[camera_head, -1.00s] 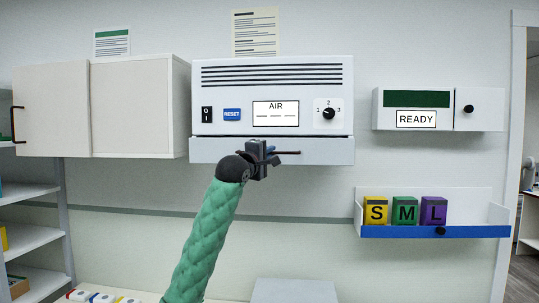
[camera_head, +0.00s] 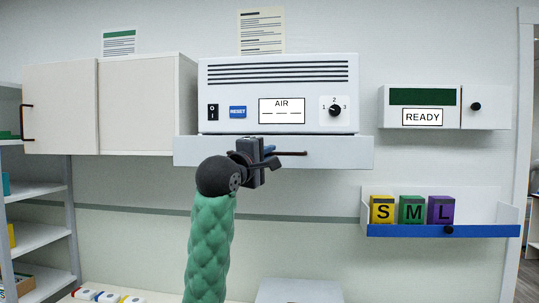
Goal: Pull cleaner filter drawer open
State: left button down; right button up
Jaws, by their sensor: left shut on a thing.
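The air cleaner (camera_head: 220,91) is a white wall unit with dark vent slots, a switch, a blue RESET button, an AIR display and a dial. Its filter drawer (camera_head: 340,152) is the white front below, standing out from the unit's body. A thin dark bar handle (camera_head: 292,153) runs across the drawer front. My left gripper (camera_head: 268,157), on a green-sleeved arm, is shut on the handle and hides its left part. The inside of the drawer does not show. My right gripper is out of view.
At the right are a READY box (camera_head: 430,107) and a blue-edged tray (camera_head: 400,231) with S, M and L boxes. A grey surface (camera_head: 298,290) lies below.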

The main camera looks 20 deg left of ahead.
pick_arm(q)
jog(key=shift+s, duration=0.1)
jog(key=c, duration=1.5)
grip_release()
jog(key=shift+f, duration=0.1)
jog(key=shift+c, duration=0.2)
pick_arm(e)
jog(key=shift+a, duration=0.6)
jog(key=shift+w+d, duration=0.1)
